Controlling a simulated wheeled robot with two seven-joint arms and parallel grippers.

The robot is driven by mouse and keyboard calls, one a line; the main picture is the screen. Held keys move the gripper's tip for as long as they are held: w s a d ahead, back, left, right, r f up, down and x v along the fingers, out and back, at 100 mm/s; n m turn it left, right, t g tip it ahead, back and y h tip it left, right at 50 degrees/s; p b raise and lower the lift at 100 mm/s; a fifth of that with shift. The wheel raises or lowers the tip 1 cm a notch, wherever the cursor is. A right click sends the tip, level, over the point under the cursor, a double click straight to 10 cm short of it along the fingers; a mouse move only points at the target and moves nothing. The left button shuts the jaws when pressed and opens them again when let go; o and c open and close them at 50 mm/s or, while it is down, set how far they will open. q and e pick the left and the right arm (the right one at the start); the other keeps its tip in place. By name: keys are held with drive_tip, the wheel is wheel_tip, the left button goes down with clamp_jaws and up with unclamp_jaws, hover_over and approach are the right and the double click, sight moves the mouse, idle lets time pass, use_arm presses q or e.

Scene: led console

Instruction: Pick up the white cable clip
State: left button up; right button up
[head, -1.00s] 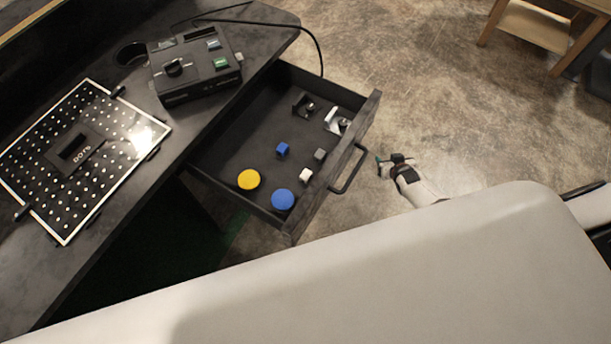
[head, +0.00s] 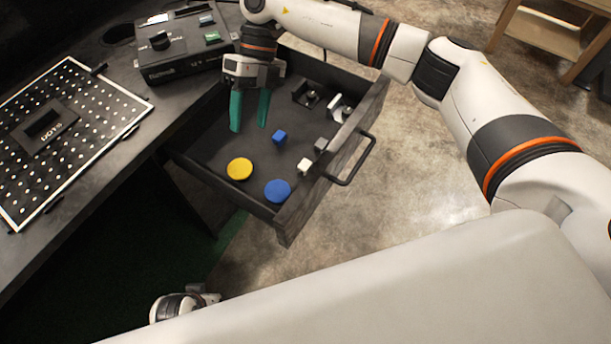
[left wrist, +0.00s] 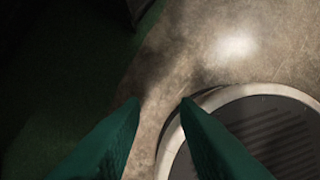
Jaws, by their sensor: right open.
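The white cable clip (head: 338,110) lies in the open drawer, near its far right corner in the head view. My right gripper (head: 249,125) hangs over the left part of the drawer, green fingers apart and empty. It is well to the left of the clip and not touching it. My left gripper (left wrist: 160,102) shows in the left wrist view with its fingers apart and nothing between them, above the floor.
The drawer (head: 289,217) also holds a black clip (head: 306,95), a blue cube (head: 279,137), a grey cube (head: 320,145), a white cube (head: 304,165), a yellow disc (head: 239,169) and a blue disc (head: 277,191). A black console box (head: 180,60) and a perforated panel (head: 70,140) are on the desk.

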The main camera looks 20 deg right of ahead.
drive_tip(key=s+d+f+n+t+h, duration=0.1)
drive_tip(key=d+f+n+t+h, duration=0.1)
drive_tip(key=d+h, duration=0.45)
drive_tip(key=b, duration=0.1)
hover_over(305, 164)
drive_tip(key=w+a, duration=0.1)
drive_tip(key=w, duration=0.2)
drive_tip(key=shift+h, duration=0.35)
drive_tip(key=f, duration=0.5)
drive_tip(key=shift+s+a+f, duration=0.15)
drive_tip(key=shift+s+f, duration=0.1)
drive_tip(key=shift+f, duration=0.15)
drive_tip(key=x, duration=0.4)
drive_tip(key=shift+s+a+f+b, duration=0.1)
drive_tip(key=shift+s+f+b, duration=0.15)
drive_tip(key=shift+s+b, duration=0.1)
drive_tip(key=shift+s+f, duration=0.1)
drive_tip(key=shift+f, duration=0.25)
drive_tip(key=shift+c, duration=0.7)
use_arm(q)
drive_tip(key=s+a+r+n, duration=0.1)
drive_tip(key=a+r, duration=0.2)
drive_tip(key=r, duration=0.3)
drive_tip(key=shift+a+y, duration=0.15)
drive_tip(key=shift+y, duration=0.15)
use_arm(e)
drive_tip(key=c, duration=0.9)
